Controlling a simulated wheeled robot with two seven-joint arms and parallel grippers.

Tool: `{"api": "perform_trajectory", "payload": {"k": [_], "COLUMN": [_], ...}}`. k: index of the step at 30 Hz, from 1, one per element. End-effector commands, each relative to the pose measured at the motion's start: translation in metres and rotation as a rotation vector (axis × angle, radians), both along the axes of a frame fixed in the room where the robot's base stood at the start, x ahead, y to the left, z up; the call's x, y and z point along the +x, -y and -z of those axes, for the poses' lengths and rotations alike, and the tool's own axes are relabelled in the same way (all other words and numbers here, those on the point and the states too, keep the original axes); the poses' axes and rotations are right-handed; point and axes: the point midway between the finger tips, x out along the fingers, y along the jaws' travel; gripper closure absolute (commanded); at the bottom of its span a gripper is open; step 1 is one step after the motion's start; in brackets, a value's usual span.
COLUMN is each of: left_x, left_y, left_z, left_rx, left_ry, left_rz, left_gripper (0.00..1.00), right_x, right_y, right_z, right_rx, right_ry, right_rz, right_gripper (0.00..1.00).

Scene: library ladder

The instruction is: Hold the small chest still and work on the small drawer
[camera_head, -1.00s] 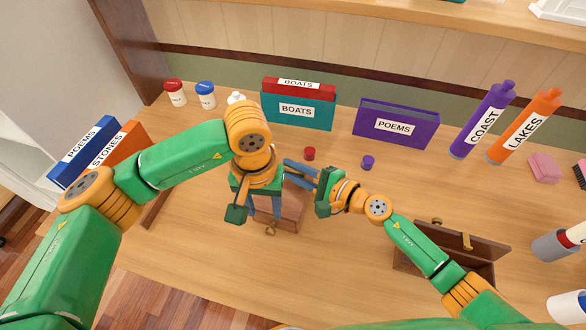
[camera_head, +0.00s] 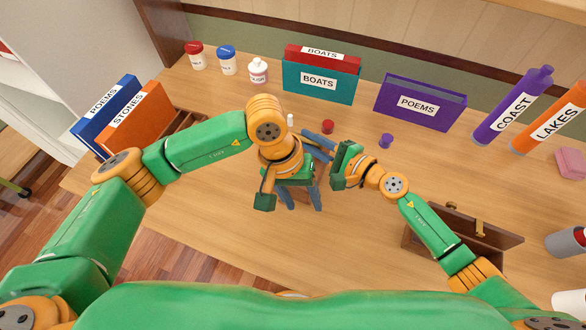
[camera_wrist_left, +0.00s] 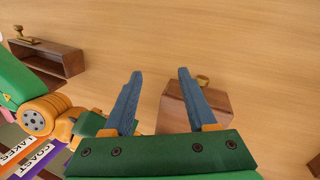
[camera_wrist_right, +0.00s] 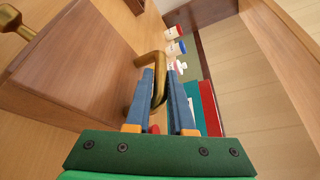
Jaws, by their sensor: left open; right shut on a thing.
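The small chest (camera_wrist_left: 190,112) is a brown wooden box with a brass knob (camera_wrist_left: 203,80) on one face. In the right wrist view the chest (camera_wrist_right: 85,75) fills the left side, with the knob (camera_wrist_right: 12,22) at the far left. My right gripper (camera_wrist_right: 160,82) is shut on its curved brass handle (camera_wrist_right: 142,62). My left gripper (camera_head: 302,203) is open and empty, its fingers pointing down near the chest. In the left wrist view its right finger overlaps the chest, and contact cannot be told. In the head view my left gripper mostly hides the chest.
A brown box (camera_head: 418,241) lies at the right under my right forearm. Red (camera_head: 328,126) and purple (camera_head: 386,140) small items lie beyond my grippers.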

Motion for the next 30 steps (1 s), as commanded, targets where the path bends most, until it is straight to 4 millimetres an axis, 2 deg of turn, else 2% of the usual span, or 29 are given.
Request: {"api": "perform_trajectory", "payload": {"k": [1, 3, 6, 9, 11, 14, 17, 21, 25, 28, 30], "left_x": [-0.024, -0.056, -0.085, -0.092, -0.087, -0.071, -0.061, -0.066, -0.08, -0.082, -0.075], "left_y": [0.022, 0.058, 0.096, 0.111, 0.109, 0.084, 0.04, -0.027, -0.068, -0.081, -0.08], "left_z": [0.012, 0.016, 0.001, -0.02, -0.03, -0.033, -0.019, 0.01, 0.027, 0.033, 0.037], "left_rx": [-0.13, -0.358, -0.662, -0.922, -1.054, -1.227, -1.333, -1.375, -1.366, -1.36, -1.363], "left_ry": [-0.088, -0.229, -0.423, -0.597, -0.684, -0.791, -0.83, -0.772, -0.69, -0.655, -0.645], "left_rz": [-0.037, -0.138, -0.35, -0.634, -0.834, -1.211, -1.608, -2.075, -2.325, -2.4, -2.411], "left_gripper": [0.43, 0.43, 0.43, 0.43, 0.43, 0.43, 0.43, 0.43, 0.43, 0.43, 0.43], "right_x": [-0.001, -0.001, -0.001, -0.001, -0.001, -0.001, -0.002, -0.002, -0.002, -0.002, -0.002], "right_y": [0.0, 0.0, 0.0, 0.0, 0.0, 0.0, 0.0, 0.0, 0.0, 0.0, 0.0], "right_z": [0.003, 0.003, 0.003, 0.003, 0.003, 0.003, 0.004, 0.004, 0.004, 0.004, 0.004], "right_rx": [-0.004, -0.004, -0.004, -0.006, -0.006, -0.005, -0.005, -0.006, -0.006, -0.006, -0.006], "right_ry": [-0.005, -0.005, -0.005, -0.006, -0.006, -0.005, -0.005, -0.006, -0.006, -0.006, -0.006], "right_rz": [-0.003, -0.003, -0.003, -0.002, -0.002, -0.003, -0.003, -0.004, -0.004, -0.004, -0.004], "right_gripper": [1.0, 1.0, 1.0, 1.0, 1.0, 1.0, 1.0, 1.0, 1.0, 1.0, 1.0]}}
